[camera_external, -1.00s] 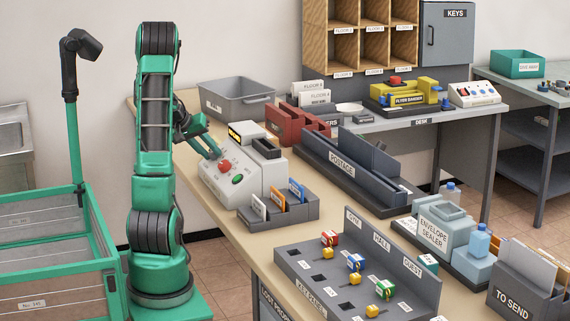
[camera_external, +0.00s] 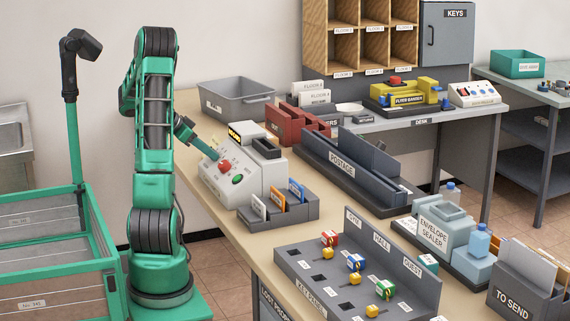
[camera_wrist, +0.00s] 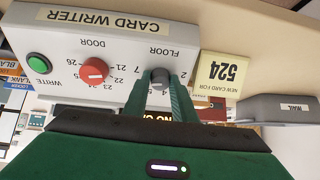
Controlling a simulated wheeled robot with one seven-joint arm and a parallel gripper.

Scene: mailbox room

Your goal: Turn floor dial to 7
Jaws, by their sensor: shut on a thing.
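The card writer (camera_external: 222,178) is a pale sloped box on the table, upside down in the wrist view (camera_wrist: 110,42). Its floor dial (camera_wrist: 160,75) is a small dark grey knob under the word FLOOR. Numbers ring it, with a 7 to its left and a 2 to its right in the wrist view; my fingers cover some. My gripper (camera_wrist: 160,88) is shut on the dial, one green finger on each side. I cannot tell which number the dial points at. In the outside view my gripper (camera_external: 212,155) reaches the panel's upper edge and the dial is hidden.
Beside the floor dial are the red door dial (camera_wrist: 94,71) and green write button (camera_wrist: 38,62). A grey tray (camera_external: 236,98), red rack (camera_external: 290,122) and small card holder (camera_external: 278,209) stand around the writer.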

